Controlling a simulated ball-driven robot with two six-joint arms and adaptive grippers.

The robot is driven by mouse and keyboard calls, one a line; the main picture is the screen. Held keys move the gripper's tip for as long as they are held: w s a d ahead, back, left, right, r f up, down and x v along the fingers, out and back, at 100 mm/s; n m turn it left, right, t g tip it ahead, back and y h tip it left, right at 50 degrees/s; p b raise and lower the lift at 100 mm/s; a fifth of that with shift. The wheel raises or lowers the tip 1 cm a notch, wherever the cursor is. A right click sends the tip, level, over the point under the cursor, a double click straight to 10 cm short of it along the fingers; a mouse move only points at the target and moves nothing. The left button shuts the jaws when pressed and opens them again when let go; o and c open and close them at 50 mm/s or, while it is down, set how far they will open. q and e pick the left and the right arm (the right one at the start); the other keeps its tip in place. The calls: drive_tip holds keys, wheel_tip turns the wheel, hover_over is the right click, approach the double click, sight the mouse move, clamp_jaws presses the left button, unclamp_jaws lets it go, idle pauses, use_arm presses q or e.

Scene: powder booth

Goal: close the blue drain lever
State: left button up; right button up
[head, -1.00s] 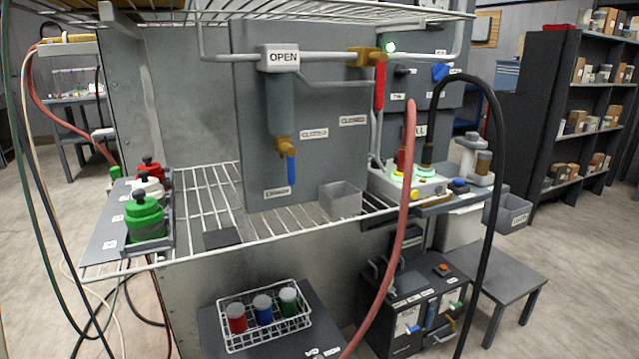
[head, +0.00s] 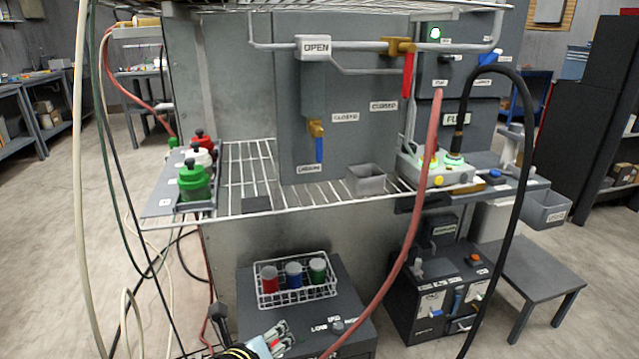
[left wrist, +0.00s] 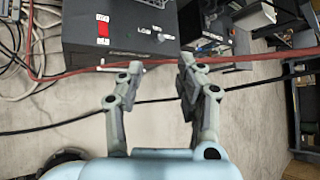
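The blue drain lever (head: 319,149) hangs straight down from a brass valve (head: 316,128) under a grey cylinder on the grey panel. A "CLOSED" label (head: 346,117) is on the panel to the right of the valve, above the lever. My left gripper (head: 284,333) shows at the bottom of the head view, well below the lever and in front of the dark box. In the left wrist view the left gripper (left wrist: 158,75) has its two fingers spread apart with nothing between them. My right gripper is not in view.
A red lever (head: 407,75) hangs from another brass valve. A wire shelf (head: 250,180) carries green, white and red pots (head: 195,182) at left and a grey bin (head: 366,181). A red hose (head: 415,230) and black hose (head: 519,200) cross in front.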

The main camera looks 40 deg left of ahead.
use_arm(q)
drive_tip(key=w+r+m+t+y+p, duration=0.1)
drive_tip(key=w+r+m+t, duration=0.2)
drive_tip(key=r, duration=0.6)
drive_tip(key=w+r+m+t, duration=0.15)
drive_tip(key=w+r, duration=0.25)
drive_tip(key=r, duration=0.5)
drive_tip(key=m+t+p, duration=0.2)
drive_tip(key=m, duration=0.2)
approach(318, 154)
drive_tip(key=shift+y, duration=0.4)
drive_tip(key=x, duration=1)
drive_tip(key=shift+d, duration=0.2)
drive_tip(key=shift+w+a, duration=0.15)
drive_tip(key=shift+w, duration=0.3)
drive_tip(key=c, duration=0.7)
clamp_jaws()
